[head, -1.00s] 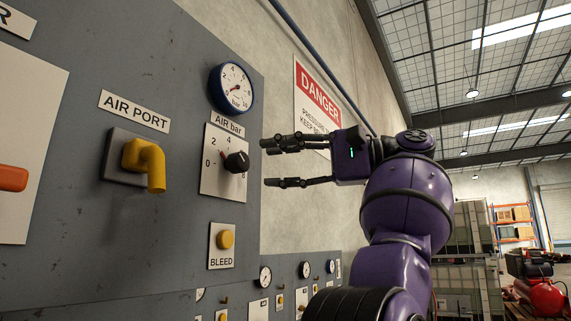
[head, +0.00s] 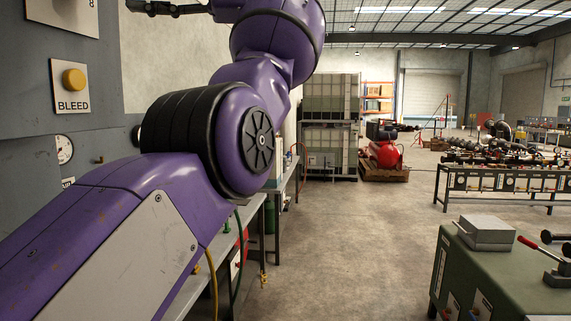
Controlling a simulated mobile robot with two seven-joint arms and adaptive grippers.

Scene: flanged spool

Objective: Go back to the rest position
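My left arm comes in from the lower left and reaches up past the panel. Only the lower part of my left gripper (head: 150,7) shows, cut off by the top edge of the head view, near the dark grey panel (head: 40,170). One dark finger shows there with nothing seen held in it; the other finger is out of the picture, so its opening is hidden. My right gripper is not in view. The yellow BLEED button (head: 73,79) sits on its plate at the left.
A workbench (head: 250,215) runs along the left wall below my arm. A green cabinet (head: 500,275) with a grey block (head: 487,232) on top stands at the lower right. A red compressor (head: 384,153) on a pallet stands farther back. The concrete floor (head: 350,245) between is clear.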

